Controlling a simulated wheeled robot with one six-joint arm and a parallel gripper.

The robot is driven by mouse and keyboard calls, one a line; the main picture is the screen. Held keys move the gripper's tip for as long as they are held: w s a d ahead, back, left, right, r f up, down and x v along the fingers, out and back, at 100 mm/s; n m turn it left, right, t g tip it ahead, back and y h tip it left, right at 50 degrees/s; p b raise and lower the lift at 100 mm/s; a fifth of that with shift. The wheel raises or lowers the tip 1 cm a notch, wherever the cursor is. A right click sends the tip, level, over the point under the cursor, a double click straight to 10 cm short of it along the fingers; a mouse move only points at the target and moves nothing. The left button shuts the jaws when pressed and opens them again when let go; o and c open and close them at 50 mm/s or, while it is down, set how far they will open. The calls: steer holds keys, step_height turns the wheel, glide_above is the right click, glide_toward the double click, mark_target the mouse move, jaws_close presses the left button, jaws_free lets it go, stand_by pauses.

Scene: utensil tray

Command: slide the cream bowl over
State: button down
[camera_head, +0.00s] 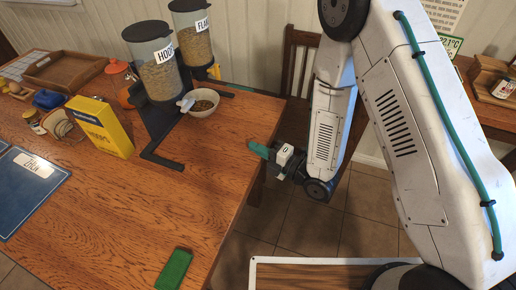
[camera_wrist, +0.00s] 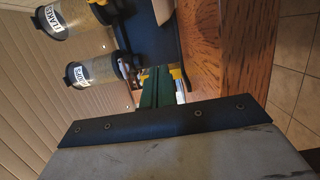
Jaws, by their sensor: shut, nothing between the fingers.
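Two cereal dispensers (camera_head: 157,65) (camera_head: 191,38) on a dark stand (camera_head: 161,160) are left of and behind the bowl. A yellow box (camera_head: 103,126), blue mat (camera_head: 27,190) and green block (camera_head: 174,269) lie on the table (camera_head: 130,215). The front middle is mostly clear.

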steer(key=c, duration=1.8)
jaws_free()
steer(key=shift+o, duration=1.2)
steer(key=shift+w+d+r, duration=0.1)
steer(key=shift+w+r, duration=0.1)
steer(key=shift+w, duration=0.1)
steer(key=w+d+r+m+h, duration=0.6)
steer(key=w+d+r+h, duration=0.1)
steer(key=w+d+r, duration=0.1)
steer(key=s+d+r+m+h, duration=0.3)
steer(key=d+r+m+h, duration=0.3)
steer(key=d+r+m, duration=0.45)
steer(key=s+d+r+m+g+h, duration=0.3)
steer(key=s+d+r+m+g, duration=0.15)
steer(key=s+d, duration=0.4)
steer(key=s+r+m+g, duration=0.2)
steer(key=s+m, duration=0.2)
steer(key=s, duration=0.6)
steer(key=s+d+r+m+g, duration=0.1)
steer(key=s+r+m+g, duration=0.1)
steer(key=s, duration=0.8)
steer(key=r+m, duration=0.1)
steer(key=m, duration=0.1)
steer(key=shift+s+d+r+m+y, duration=0.15)
steer(key=shift+d+r+m+y, duration=0.15)
steer(key=shift+y, duration=0.1)
